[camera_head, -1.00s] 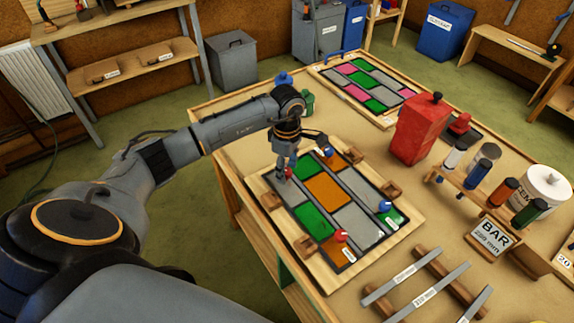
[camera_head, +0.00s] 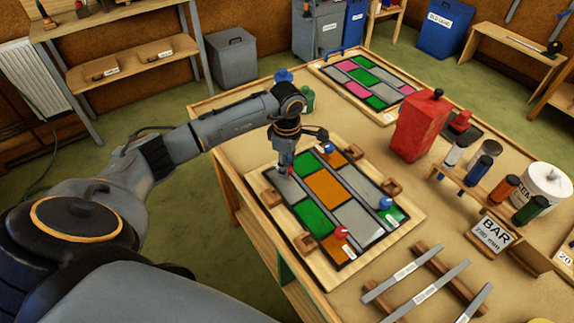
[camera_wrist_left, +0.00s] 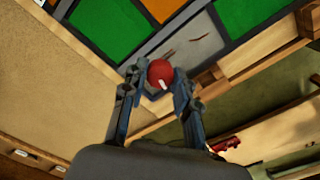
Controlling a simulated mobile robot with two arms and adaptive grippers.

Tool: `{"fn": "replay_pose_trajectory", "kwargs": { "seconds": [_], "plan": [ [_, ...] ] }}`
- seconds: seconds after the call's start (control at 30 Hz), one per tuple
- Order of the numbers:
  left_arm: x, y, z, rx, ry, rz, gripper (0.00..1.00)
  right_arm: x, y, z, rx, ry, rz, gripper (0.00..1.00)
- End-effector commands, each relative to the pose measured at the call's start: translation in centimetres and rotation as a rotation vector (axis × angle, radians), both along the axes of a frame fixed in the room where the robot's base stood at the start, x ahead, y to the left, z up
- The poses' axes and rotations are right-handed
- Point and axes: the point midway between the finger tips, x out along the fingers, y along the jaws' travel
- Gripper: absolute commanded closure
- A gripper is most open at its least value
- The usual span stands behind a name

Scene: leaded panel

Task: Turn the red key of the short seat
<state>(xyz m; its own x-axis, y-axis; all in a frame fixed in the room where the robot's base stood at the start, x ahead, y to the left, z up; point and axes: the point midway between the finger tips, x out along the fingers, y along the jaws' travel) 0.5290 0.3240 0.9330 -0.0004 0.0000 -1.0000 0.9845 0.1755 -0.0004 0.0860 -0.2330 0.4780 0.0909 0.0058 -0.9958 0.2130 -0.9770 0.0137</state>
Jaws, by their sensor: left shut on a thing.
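The leaded panel lies in a wooden frame (camera_head: 278,228) on the bench, with green, orange and grey panes. My left gripper (camera_head: 287,170) points down at the panel's far-left corner. It is shut on a red key (camera_wrist_left: 160,73), a round knob with a white mark, between its two fingers in the left wrist view. In the head view the fingers mostly hide this key. A second red key (camera_head: 341,232) stands at the panel's near edge. Blue keys stand at the far corner (camera_head: 328,147) and right side (camera_head: 386,203). My right gripper is not in view.
Wooden clamp blocks (camera_head: 305,244) surround the panel. A red can (camera_head: 418,125) and a rack of coloured bottles (camera_head: 478,172) stand to the right. Metal bars (camera_head: 440,291) lie on wooden supports in front. A second panel (camera_head: 366,82) lies behind.

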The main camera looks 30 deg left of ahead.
Motion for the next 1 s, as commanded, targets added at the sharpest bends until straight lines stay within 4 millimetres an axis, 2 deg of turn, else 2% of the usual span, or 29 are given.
{"fn": "replay_pose_trajectory", "kwargs": {
  "seconds": [0.27,1.0],
  "plan": [
    [0.1,0.0,-0.2,0.000,-0.002,0.204,1.00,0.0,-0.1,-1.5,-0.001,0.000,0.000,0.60],
    [0.1,0.0,-0.1,0.000,-0.002,0.908,1.00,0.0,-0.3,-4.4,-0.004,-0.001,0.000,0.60]
  ]
}}
